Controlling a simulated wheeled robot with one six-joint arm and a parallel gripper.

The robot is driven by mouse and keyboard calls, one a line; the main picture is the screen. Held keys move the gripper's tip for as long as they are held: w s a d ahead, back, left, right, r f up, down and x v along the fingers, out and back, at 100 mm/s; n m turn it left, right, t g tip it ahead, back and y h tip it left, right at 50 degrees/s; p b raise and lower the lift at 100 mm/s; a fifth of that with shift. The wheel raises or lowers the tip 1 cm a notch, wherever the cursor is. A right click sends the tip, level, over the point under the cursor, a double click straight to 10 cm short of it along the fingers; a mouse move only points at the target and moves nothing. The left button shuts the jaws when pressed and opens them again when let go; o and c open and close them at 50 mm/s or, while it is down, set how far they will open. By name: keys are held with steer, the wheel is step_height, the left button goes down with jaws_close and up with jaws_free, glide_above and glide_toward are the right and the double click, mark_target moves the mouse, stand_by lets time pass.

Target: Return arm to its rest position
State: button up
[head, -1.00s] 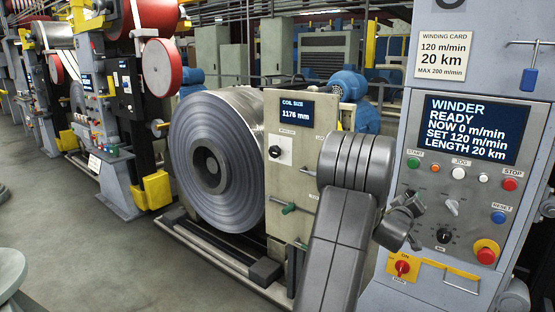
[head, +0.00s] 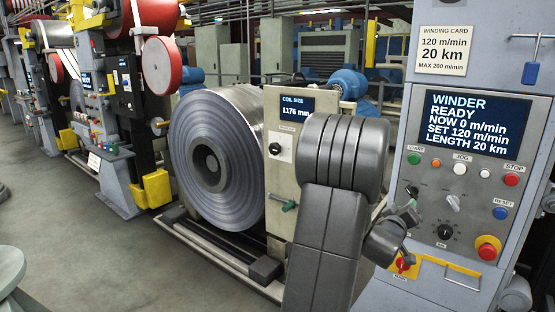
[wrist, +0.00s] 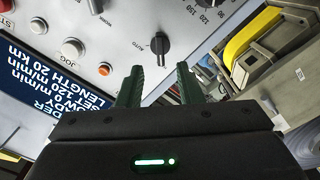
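My gripper (wrist: 160,85) shows in the wrist view with its two dark green fingers apart and nothing between them. A black selector knob (wrist: 160,45) on the panel lies beyond the fingertips, apart from them as far as I can tell. In the head view my gripper (head: 412,212) is small and partly hidden by my wrist, in front of the left side of the winder panel (head: 470,190). The panel screen (head: 474,128) reads WINDER READY, NOW 0 m/min, SET 120 m/min, LENGTH 20 km.
A large steel coil (head: 240,150) stands left of my arm, beside a cabinet with a COIL SIZE display (head: 297,106) reading 1176 mm. A yellow bar (head: 440,266) and a red emergency button (head: 487,248) are low on the panel. Open floor (head: 100,250) lies at left.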

mark_target(412, 196)
steer(key=v, duration=0.5)
steer(key=p+x, duration=0.2)
steer(key=x, duration=1.2)
steer(key=m+p, duration=0.2)
steer(key=m, duration=0.2)
steer(key=shift+s+a, duration=0.1)
steer(key=shift+a, duration=0.05)
steer(key=shift+s+a+m, duration=0.15)
steer(key=shift+m, duration=0.15)
steer(key=a+b+v, duration=0.1)
steer(key=b+v, duration=0.2)
steer(key=v, duration=1.1)
steer(key=s+a+f+n+g+y, duration=0.1)
steer(key=s+a+f+y, duration=0.2)
steer(key=a, duration=0.5)
steer(key=s+a+f+n+g+y+p, duration=0.1)
steer(key=s+a+f+g+y, duration=0.1)
steer(key=a+y, duration=0.3)
steer(key=s+a, duration=0.1)
steer(key=a, duration=0.2)
steer(key=shift+s+f+g+p, duration=0.3)
steer(key=shift+s+f, duration=0.1)
steer(key=shift+a, duration=0.1)
